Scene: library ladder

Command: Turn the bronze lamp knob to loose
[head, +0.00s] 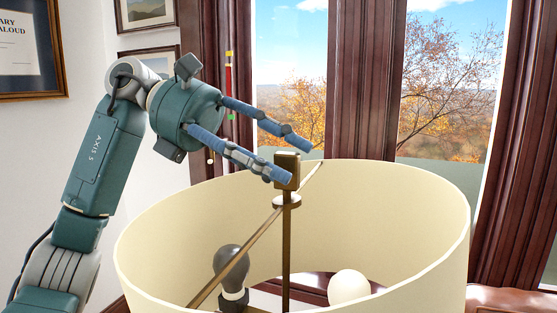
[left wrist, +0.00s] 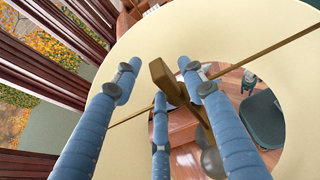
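The bronze lamp knob (head: 286,165) is a flat upright block on top of a thin rod, above the middle of the cream lampshade (head: 420,245). My left gripper (head: 297,162) comes in from the left, its blue fingers spread to either side of the knob's top. In the left wrist view, the knob (left wrist: 162,76) stands between the spread fingertips (left wrist: 158,69), with visible gaps at its sides. A third finger is lower, close to the knob's stem; I cannot tell whether it touches. My right gripper is not in view.
A thin bronze crossbar (head: 237,262) spans the shade. Inside are a dark bulb (head: 230,262) and a white bulb (head: 348,287). The shade's rim lies close below my left fingers. Wood-framed windows (head: 375,80) stand behind, and framed pictures (head: 147,12) hang at left.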

